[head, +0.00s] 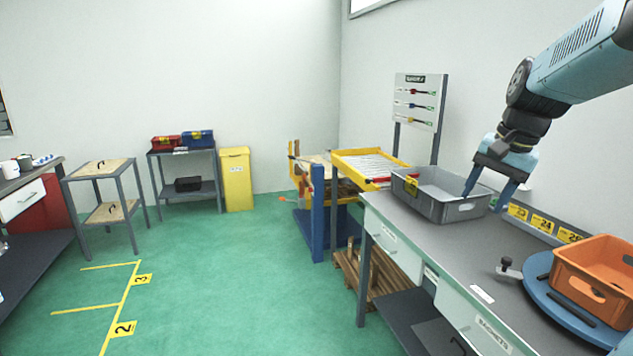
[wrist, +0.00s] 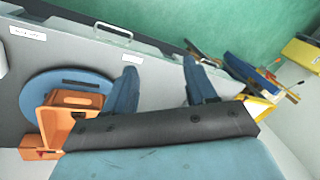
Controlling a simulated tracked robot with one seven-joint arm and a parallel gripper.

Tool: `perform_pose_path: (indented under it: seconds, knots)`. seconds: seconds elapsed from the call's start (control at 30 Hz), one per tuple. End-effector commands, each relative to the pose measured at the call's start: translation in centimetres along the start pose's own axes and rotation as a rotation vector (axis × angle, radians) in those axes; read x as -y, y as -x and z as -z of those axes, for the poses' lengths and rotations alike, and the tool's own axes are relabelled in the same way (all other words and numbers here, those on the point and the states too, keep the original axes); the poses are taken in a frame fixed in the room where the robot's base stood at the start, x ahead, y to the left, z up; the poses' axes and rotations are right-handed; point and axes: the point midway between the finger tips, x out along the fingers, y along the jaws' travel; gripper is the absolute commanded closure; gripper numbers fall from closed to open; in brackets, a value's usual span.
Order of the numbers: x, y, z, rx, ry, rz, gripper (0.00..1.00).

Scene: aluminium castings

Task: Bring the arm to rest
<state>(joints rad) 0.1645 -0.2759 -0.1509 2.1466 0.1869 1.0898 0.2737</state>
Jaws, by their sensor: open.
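My arm (head: 570,65) reaches in from the upper right in the head view. My gripper (head: 488,192) points down with its two blue fingers apart and nothing between them. It overlaps the right end of a grey crate (head: 450,208) on the workbench; I cannot tell whether it is above the crate or beside it. In the wrist view my gripper (wrist: 158,72) also shows spread, empty fingers over the grey bench. The crate is not clearly seen there.
The workbench (head: 420,235) carries a blue turntable (head: 540,290) with an orange bin (head: 598,270) at right. A yellow-edged tray (head: 368,166) and a tool board (head: 418,100) stand behind. Green floor at left is open. A yellow bin (head: 236,180) stands by the wall.

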Motion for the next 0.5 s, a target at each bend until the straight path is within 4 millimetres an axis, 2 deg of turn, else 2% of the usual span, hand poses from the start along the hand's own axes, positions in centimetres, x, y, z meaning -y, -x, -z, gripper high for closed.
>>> perform_pose_path:
  seconds: [0.03, 0.2, 0.5]
  knots:
    - [0.2, 0.3, -1.6, -0.020, 0.052, 0.002, 0.44]
    - [0.3, 0.6, -6.2, -0.087, 0.230, -0.004, 0.44]
    - [-0.6, 0.2, -13.4, -0.214, 0.529, -0.027, 0.44]
